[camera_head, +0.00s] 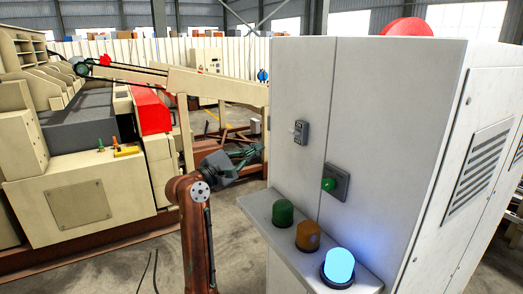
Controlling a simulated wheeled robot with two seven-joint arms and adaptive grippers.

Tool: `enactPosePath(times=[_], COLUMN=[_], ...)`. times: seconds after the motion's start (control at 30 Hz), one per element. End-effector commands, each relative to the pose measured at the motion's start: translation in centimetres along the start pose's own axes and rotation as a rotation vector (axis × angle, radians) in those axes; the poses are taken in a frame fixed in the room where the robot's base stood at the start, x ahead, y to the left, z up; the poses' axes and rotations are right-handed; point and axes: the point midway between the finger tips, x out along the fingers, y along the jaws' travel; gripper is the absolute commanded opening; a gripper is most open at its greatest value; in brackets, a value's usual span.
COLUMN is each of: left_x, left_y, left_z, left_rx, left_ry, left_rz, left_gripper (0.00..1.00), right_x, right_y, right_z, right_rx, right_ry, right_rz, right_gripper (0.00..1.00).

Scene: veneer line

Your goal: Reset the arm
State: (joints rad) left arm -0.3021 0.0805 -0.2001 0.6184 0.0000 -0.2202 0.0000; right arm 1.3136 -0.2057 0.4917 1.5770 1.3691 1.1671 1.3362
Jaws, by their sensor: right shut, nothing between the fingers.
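My right arm (195,235), reddish brown, rises from the bottom of the head view, left of a tall grey control cabinet. It bends near its top, and my right gripper (258,152) points right toward the cabinet's left edge. The gripper is dark, shut and empty. Whether its tips touch the cabinet cannot be told. My left gripper is not in view.
The grey cabinet (390,120) fills the right side. Its ledge carries a green dome (283,212), an orange dome (308,236) and a lit blue dome (339,265). A green button (328,184) sits on its door.

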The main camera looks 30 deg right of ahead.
Motion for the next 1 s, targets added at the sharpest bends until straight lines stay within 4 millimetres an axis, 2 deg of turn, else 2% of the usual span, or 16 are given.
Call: enactPosePath(times=[0.57,0.8,1.0], left_x=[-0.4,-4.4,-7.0], left_y=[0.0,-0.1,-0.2], left_z=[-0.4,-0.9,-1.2], left_rx=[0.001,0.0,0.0], left_ry=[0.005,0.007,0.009], left_rz=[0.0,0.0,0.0], left_gripper=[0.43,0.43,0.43], right_x=[0.0,0.5,0.8], right_y=[0.4,3.6,5.6], right_z=[0.3,3.1,4.7], right_rx=[0.001,0.004,0.005], right_ry=[-0.001,-0.002,-0.002], right_rz=[0.001,0.002,0.001], right_gripper=[0.0,0.0,0.0])
